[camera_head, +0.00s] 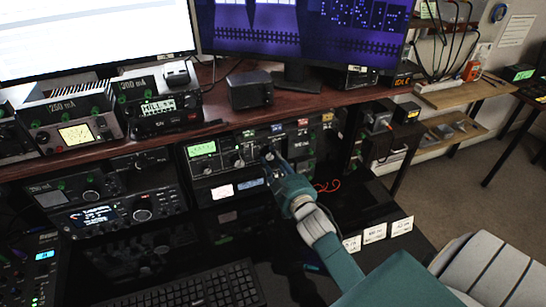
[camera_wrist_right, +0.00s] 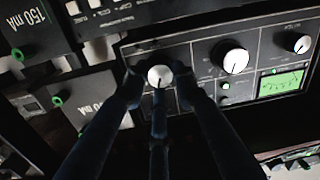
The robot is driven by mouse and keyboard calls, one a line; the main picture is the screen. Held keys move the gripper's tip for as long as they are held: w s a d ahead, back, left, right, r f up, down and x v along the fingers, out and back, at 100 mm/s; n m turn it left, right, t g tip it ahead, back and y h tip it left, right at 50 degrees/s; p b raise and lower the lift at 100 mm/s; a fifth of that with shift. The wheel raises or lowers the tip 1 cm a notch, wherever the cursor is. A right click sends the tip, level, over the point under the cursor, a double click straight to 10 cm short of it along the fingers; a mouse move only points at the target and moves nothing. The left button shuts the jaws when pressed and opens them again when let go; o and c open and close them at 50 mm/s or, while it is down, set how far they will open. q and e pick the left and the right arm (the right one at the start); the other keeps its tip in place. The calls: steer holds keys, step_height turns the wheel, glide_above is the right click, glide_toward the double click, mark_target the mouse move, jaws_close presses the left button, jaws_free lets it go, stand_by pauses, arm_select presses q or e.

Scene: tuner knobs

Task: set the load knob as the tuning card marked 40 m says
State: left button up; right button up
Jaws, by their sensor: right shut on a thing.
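The tuner (camera_head: 225,187) is a dark panel with a green-lit meter (camera_head: 202,149) and white-faced knobs, under the wooden shelf. My right gripper (camera_head: 270,155) reaches its right part. In the wrist view, the fingers of my right gripper (camera_wrist_right: 155,88) are shut around the small white-faced knob (camera_wrist_right: 160,75), whose dark pointer line shows. The knob's label is not readable. A larger knob (camera_wrist_right: 234,62) and another knob (camera_wrist_right: 302,45) sit apart on the same panel. Several white cards, among them a right one (camera_head: 402,226), stand on the desk; their markings are too small to read. My left gripper is not in view.
A keyboard (camera_head: 195,292) lies on the dark desk in front. A radio (camera_head: 105,212) stands left of the tuner. Two monitors and several meter boxes stand on the wooden shelf (camera_head: 240,110) above. An orange cable (camera_head: 328,186) lies right of my gripper.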

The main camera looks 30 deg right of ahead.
steer(key=shift+w+r+n+p, duration=0.1)
steer(key=shift+n+p, duration=0.1)
steer(key=shift+n, duration=0.8)
steer(key=shift+r+n+p, duration=0.1)
steer(key=shift+n+p, duration=0.05)
steer(key=shift+n, duration=0.85)
steer(key=shift+a, duration=0.1)
steer(key=o, duration=1.2)
steer(key=shift+f, duration=0.1)
steer(key=shift+c, duration=0.2)
steer(key=v, duration=1.2)
steer(key=shift+a, duration=0.1)
